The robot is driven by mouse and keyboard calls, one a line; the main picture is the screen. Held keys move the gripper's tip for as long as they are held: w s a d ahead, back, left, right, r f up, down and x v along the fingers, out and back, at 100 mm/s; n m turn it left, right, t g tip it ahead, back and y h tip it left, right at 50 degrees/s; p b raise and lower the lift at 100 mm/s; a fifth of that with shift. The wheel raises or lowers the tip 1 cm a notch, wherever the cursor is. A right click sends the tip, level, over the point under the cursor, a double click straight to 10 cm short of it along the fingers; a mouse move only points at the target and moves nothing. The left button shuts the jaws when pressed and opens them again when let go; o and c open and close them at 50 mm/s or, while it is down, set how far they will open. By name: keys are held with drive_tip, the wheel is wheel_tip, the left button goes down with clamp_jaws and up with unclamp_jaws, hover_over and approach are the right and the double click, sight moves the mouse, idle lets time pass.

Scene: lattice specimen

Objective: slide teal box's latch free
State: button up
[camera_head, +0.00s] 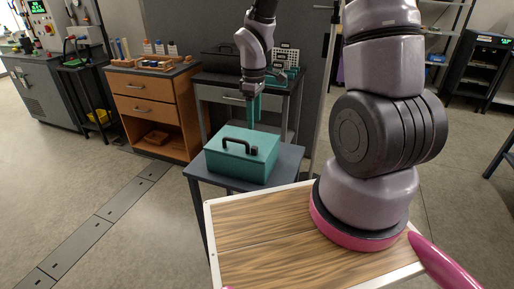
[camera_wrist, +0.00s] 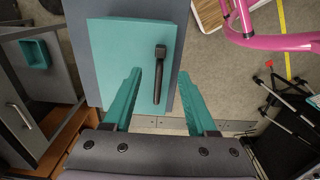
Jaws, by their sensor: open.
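The teal box (camera_head: 258,161) sits closed on a small grey table, with a black bar handle (camera_head: 238,146) on its lid. In the wrist view the box (camera_wrist: 115,45) lies below my gripper, and its handle (camera_wrist: 157,85) shows between the two fingers. My gripper (camera_head: 255,122) points down above the back part of the box. Its teal fingers (camera_wrist: 160,73) are apart with nothing held; contact with the handle cannot be told. I cannot make out a separate latch in either view.
The grey table (camera_head: 200,172) has a narrow bare margin around the box. An orange-brown drawer cabinet (camera_head: 150,103) stands to the left, and a grey bench (camera_head: 222,93) with a pegboard stands behind. Open floor lies at the left.

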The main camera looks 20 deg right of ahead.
sight(254, 147)
wheel_tip(254, 147, down, 11)
idle(0.4)
clamp_jaws()
idle(1.5)
